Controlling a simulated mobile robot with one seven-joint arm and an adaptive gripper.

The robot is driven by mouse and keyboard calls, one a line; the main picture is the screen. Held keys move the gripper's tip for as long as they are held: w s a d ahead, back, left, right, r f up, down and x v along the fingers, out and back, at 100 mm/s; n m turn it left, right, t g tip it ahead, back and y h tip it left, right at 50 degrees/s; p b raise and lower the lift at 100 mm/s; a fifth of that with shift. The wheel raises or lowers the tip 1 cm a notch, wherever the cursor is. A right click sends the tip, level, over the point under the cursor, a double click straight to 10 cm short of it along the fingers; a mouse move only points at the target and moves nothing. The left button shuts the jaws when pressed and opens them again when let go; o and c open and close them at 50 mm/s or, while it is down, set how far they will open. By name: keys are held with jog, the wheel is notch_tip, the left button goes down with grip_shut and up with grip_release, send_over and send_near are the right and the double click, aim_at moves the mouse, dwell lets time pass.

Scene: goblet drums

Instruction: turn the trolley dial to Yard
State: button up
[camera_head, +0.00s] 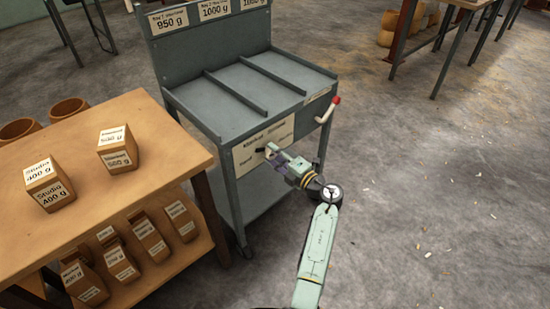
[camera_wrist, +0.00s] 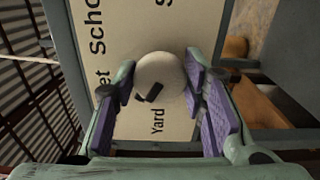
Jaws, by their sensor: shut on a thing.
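The grey trolley (camera_head: 215,105) stands in the middle of the head view with a cream label panel (camera_head: 246,155) on its front. In the wrist view the panel (camera_wrist: 125,30) reads sideways, with parts of "Market" and "School" at the left and "Yard" below the dial. The dial (camera_wrist: 160,72) is a pale round knob with a dark mark on its lower left part. My gripper (camera_wrist: 162,95) is shut on it, with purple pads at either side. In the head view my gripper (camera_head: 279,158) is at the panel and hides the dial. Exactly where the mark points is unclear.
A wooden table (camera_head: 110,180) with labelled weight blocks (camera_head: 118,148) stands close at the left of the trolley. A white lever with a red tip (camera_head: 335,101) sticks out above my gripper. The floor (camera_head: 430,200) at the right is open.

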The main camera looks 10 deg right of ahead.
jog(key=n+b, duration=0.3)
jog(key=n, duration=0.2)
jog(key=shift+f, duration=0.1)
jog(key=shift+n, duration=0.4)
jog(key=o, duration=1.2)
jog(key=v, duration=1.2)
